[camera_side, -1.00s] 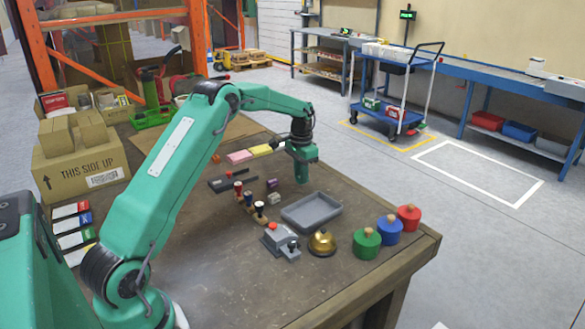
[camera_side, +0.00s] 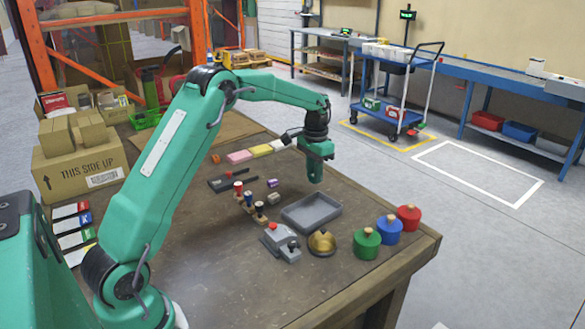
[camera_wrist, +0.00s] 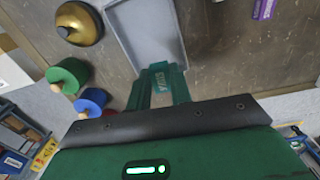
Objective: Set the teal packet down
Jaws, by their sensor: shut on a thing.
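In the side view my gripper (camera_side: 316,178) hangs above the table, over the back right part of the grey tray (camera_side: 291,219). The packet cannot be told apart from the green gripper there. In the wrist view the packet overlaps the lower edge of the tray (camera_wrist: 118,15), whose visible floor is empty.
A brass bell (camera_side: 321,243) and green (camera_side: 366,243), blue (camera_side: 388,230) and red (camera_side: 408,217) knobbed pots stand near the tray's right. A grey device (camera_side: 280,240) and a stamp rack (camera_side: 249,203) stand to its left.

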